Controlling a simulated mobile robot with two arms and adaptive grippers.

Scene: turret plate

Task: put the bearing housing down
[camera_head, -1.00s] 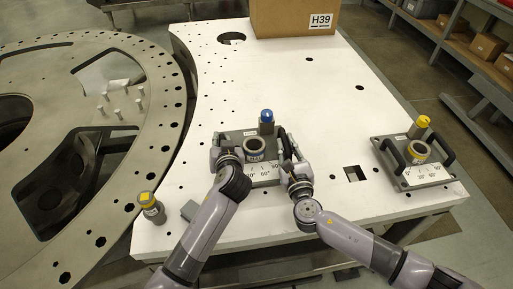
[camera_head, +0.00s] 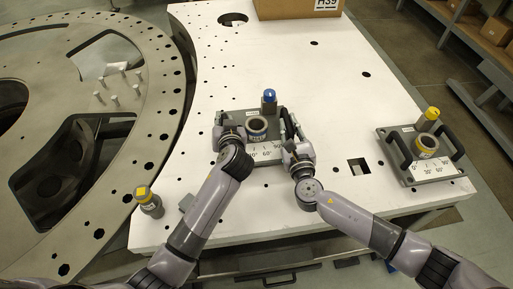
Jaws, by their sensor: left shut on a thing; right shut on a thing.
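The bearing housing with the blue knob (camera_head: 269,97) is a grey plate with a ring-shaped bearing (camera_head: 257,128), a white angle scale (camera_head: 268,153) and a dark handle on each side. It is over the white plate (camera_head: 330,100), in front of me. My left gripper (camera_head: 229,133) is shut on its left handle and my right gripper (camera_head: 292,145) on its right handle. The arms hide part of its near edge and handles. I cannot tell whether its underside touches the plate.
A similar housing with a yellow knob (camera_head: 430,115) stands at the right edge of the plate. A yellow-topped cylinder (camera_head: 147,198) stands at the near left corner. A cardboard box (camera_head: 297,8) is at the far edge. A square hole (camera_head: 357,166) lies right of my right gripper.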

